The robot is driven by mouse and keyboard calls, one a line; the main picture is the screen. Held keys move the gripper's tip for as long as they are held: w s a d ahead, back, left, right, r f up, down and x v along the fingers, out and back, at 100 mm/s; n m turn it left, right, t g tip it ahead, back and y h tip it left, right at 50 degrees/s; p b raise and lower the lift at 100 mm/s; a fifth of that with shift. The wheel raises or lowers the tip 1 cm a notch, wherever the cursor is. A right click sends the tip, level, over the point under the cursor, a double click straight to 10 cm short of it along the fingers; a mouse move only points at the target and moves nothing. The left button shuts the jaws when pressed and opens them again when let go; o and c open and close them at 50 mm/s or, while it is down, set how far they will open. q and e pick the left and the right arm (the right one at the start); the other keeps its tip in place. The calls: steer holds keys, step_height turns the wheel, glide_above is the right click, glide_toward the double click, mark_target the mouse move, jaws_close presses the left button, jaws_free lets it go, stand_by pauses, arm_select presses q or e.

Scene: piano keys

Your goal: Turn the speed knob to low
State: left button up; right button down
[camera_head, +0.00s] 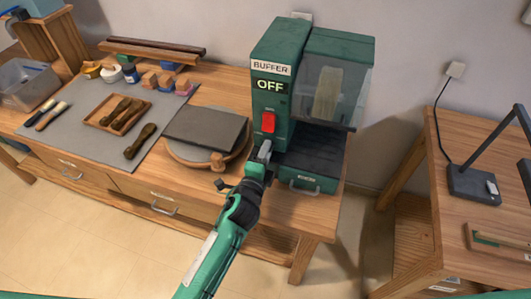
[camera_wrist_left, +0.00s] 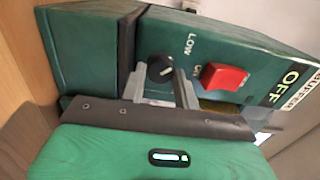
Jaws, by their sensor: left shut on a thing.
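The green buffer machine (camera_head: 276,45) stands on the workbench, with an "OFF" display and a red switch (camera_head: 268,122) on its front. In the left wrist view, the speed knob (camera_wrist_left: 160,68) is round and dark with a pale pointer mark, near a "LOW" label (camera_wrist_left: 190,44). The red switch also shows there (camera_wrist_left: 222,77). My left gripper (camera_head: 264,150) is at the machine's front, below the red switch. In the left wrist view its fingers (camera_wrist_left: 159,80) are shut on the knob, one on each side. In the head view the gripper hides the knob. My right gripper is out of view.
A round stand with a dark slab (camera_head: 205,130) sits left of the machine. A grey mat (camera_head: 75,118) carries brushes, jars and a wooden tray. A clear shield (camera_head: 350,95) covers the buffer's right side. A side table (camera_head: 470,140) with a lamp stands right, across a gap.

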arm_select(q)
steer(key=o, duration=1)
steer(key=shift+c, duration=0.2)
steer(key=shift+f, duration=0.1)
